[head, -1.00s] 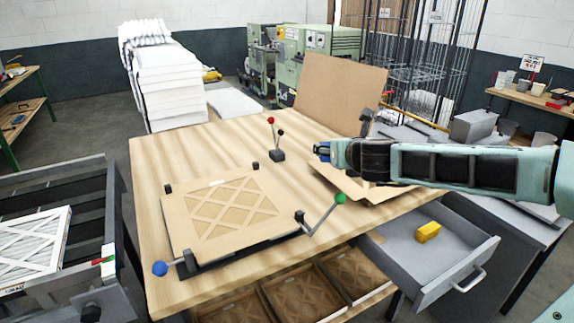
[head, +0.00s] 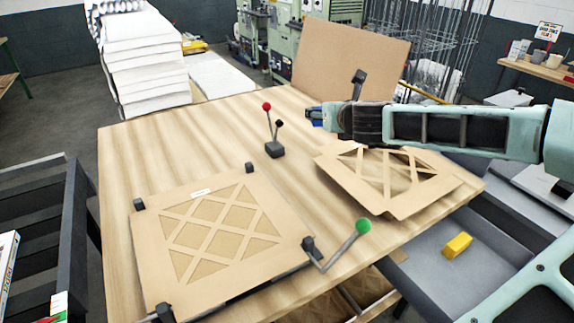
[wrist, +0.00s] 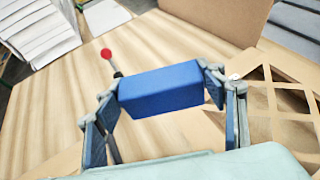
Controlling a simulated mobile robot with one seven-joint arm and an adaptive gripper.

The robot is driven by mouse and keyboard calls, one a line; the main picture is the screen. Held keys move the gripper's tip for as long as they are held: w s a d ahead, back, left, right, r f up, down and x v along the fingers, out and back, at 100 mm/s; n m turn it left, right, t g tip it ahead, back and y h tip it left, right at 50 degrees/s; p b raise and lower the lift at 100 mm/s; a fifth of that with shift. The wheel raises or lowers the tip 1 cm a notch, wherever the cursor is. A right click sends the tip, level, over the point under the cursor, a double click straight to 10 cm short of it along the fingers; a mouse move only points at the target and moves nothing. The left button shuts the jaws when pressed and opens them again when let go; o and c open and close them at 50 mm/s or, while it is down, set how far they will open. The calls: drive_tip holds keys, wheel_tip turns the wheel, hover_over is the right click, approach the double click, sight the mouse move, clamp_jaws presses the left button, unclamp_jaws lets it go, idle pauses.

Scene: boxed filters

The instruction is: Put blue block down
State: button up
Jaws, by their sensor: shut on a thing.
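My gripper (wrist: 162,95) is shut on the blue block (wrist: 160,88), which lies crosswise between its two fingers in the wrist view. In the head view my gripper (head: 318,116) is above the wooden table (head: 215,125), right of the red-knobbed lever. Only a small part of the blue block (head: 314,112) shows there; my gripper hides the rest. The block appears held above the tabletop; the exact height is hard to tell.
A lever with a red knob (head: 267,106) stands near the gripper. A cardboard frame (head: 385,180) lies below the arm. A larger framed panel (head: 212,235) sits front left, beside a green-knobbed handle (head: 363,226). A yellow block (head: 458,245) lies in the open drawer. The table's back left is bare.

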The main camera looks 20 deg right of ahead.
drive_tip(key=f+b, duration=0.1)
drive_tip(key=s+f+b, duration=0.1)
drive_tip(key=f, duration=0.1)
drive_tip(key=shift+s+a+f+b, duration=0.1)
drive_tip(key=shift+s+f+b, duration=0.2)
drive_tip(key=shift+b, duration=0.1)
wheel_tip(320, 180, down, 5)
drive_tip(key=b, duration=0.6)
hover_over(289, 168)
drive_tip(key=f, duration=0.8)
drive_tip(key=shift+s+d+f, duration=0.2)
drive_tip(key=shift+s, duration=0.15)
drive_tip(key=f, duration=0.1)
drive_tip(key=f+b, duration=0.1)
drive_tip(key=f, duration=0.1)
drive_tip(key=shift+w+a+f, duration=0.2)
drive_tip(key=shift+w+f, duration=0.1)
drive_tip(key=shift+w, duration=0.1)
drive_tip(key=shift+f, duration=0.25)
